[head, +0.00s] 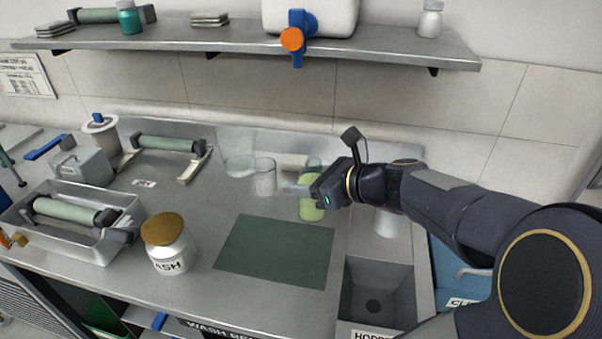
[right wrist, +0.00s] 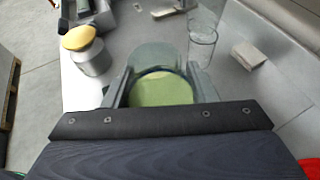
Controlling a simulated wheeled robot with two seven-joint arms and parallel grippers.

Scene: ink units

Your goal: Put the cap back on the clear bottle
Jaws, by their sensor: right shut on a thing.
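My right gripper (head: 298,190) is shut around a clear bottle-like vessel (head: 311,211) with pale green contents, behind the green mat. In the right wrist view the fingers (right wrist: 160,88) stand on both sides of its round green shape (right wrist: 160,91). A grey see-through rounded part (right wrist: 155,57) shows just beyond it. The gripper hides the vessel's middle, and I cannot tell whether its base touches the counter. I cannot make out a separate loose cap. My left gripper is not in view.
Clear empty glasses (head: 265,178) stand left of the gripper. A white jar (head: 171,254) with a gold-brown lid (head: 163,228) stands left of the bare green mat (head: 275,250). A sink (head: 377,290) lies at front right. A roller tray (head: 91,254) is at left; a shelf (head: 230,40) hangs above.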

